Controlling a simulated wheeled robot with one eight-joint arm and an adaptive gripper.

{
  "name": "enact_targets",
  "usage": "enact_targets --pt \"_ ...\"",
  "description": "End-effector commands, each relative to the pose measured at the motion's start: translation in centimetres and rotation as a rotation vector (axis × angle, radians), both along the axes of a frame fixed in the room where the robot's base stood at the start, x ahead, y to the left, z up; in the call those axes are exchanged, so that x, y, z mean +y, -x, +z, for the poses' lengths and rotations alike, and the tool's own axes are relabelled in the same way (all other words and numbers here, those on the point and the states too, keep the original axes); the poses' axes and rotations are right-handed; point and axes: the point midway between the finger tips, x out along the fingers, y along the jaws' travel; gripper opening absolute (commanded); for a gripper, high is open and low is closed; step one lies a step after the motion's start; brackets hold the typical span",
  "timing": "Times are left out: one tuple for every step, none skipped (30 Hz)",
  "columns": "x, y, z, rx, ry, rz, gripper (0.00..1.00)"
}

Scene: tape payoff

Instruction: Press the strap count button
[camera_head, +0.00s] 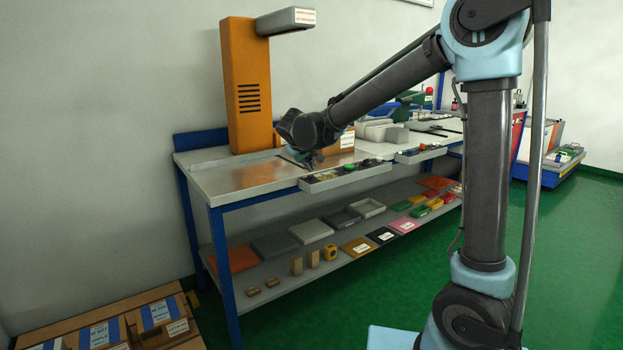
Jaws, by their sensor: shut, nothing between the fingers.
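My gripper (312,163) is at the end of my arm, low over the workbench and close above the shallow front tray. It looks small and dark from here, and it is shut and empty. The front tray (318,186) runs along the bench's front edge and holds several small dark and coloured parts, one of them green (349,168). I cannot pick out the strap count button. It may be too small to tell or hidden behind my wrist. I cannot tell whether my fingertips touch anything.
An orange column (247,95) with a grey head (287,19) stands at the bench's (225,181) back left. A cardboard box (340,143) is just behind my wrist. Grey bins (386,131) stand farther right. The lower shelf (290,284) holds several trays and blocks. Green floor (570,260) is clear at right.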

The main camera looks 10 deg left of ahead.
Motion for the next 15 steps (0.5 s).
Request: enact_targets --pt "-0.01 -0.01 0.01 0.000 0.000 0.000 0.00" --pt "-0.01 0.00 0.00 0.000 0.000 0.000 0.00" --pt "-0.01 0.00 0.00 0.000 0.000 0.000 0.00" --pt "-0.01 -0.01 -0.01 0.000 0.000 0.000 0.00" --pt "-0.01 0.00 -0.02 0.000 0.000 0.000 0.00" --pt "-0.01 0.00 -0.06 0.000 0.000 0.000 0.00" --pt "-0.01 0.00 -0.12 0.000 0.000 0.000 0.00" --pt "-0.01 0.02 -0.19 0.000 0.000 0.000 0.00" --pt "-0.01 0.03 -0.29 0.000 0.000 0.000 0.00" --pt "-0.01 0.06 -0.39 0.000 0.000 0.000 0.00" --pt "-0.02 0.07 -0.49 0.000 0.000 0.000 0.00" --pt "-0.02 0.09 -0.61 0.000 0.000 0.000 0.00" --pt "-0.02 0.10 -0.67 0.000 0.000 0.000 0.00" --pt "-0.02 0.11 -0.73 0.000 0.000 0.000 0.00" --pt "-0.02 0.12 -0.76 0.000 0.000 0.000 0.00"
